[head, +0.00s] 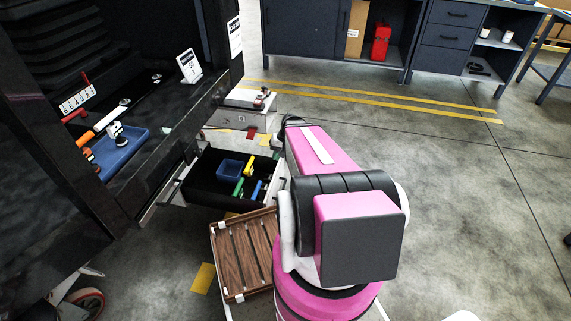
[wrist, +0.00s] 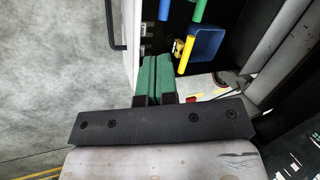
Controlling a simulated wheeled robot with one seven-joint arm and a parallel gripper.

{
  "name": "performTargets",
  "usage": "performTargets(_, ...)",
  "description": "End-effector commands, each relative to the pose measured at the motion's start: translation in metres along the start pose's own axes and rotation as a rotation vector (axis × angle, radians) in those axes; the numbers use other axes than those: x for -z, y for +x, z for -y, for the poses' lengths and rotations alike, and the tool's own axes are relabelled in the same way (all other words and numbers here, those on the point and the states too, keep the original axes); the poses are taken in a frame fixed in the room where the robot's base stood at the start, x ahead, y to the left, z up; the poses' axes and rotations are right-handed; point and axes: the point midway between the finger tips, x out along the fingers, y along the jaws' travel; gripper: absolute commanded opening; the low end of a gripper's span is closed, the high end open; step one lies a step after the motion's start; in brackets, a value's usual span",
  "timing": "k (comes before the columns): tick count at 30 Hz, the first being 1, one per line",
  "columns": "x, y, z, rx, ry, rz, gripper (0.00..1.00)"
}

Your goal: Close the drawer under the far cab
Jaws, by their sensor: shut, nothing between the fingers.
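The drawer (head: 196,196) under the cab is pulled out in the head view. It has a dark interior and holds a blue bin and several coloured tools. In the wrist view its pale front panel (wrist: 133,42) stands left of the contents, with a dark handle (wrist: 113,25) on its outer side. My gripper (wrist: 156,60) shows there as two green fingers shut together, with nothing between them. The fingertips are at the panel's inner side, near the drawer's end; I cannot tell whether they touch it. In the head view my arm hides the gripper and part of the drawer front.
A slatted wooden step (head: 243,255) lies just in front of the drawer. A grey case (head: 240,112) stands beyond it. The cab floor (head: 165,140) above carries a blue tray (head: 120,152). Open concrete floor lies to the right, with dark workbenches (head: 300,35) at the back.

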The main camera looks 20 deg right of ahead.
Motion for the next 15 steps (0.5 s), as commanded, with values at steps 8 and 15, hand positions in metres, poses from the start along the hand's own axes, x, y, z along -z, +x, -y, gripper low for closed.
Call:
performTargets(8,0.063,0.024,-0.099,0.239,0.156,-0.096,0.0)
performTargets(15,0.092,0.033,-0.17,0.392,0.256,-0.196,0.0)
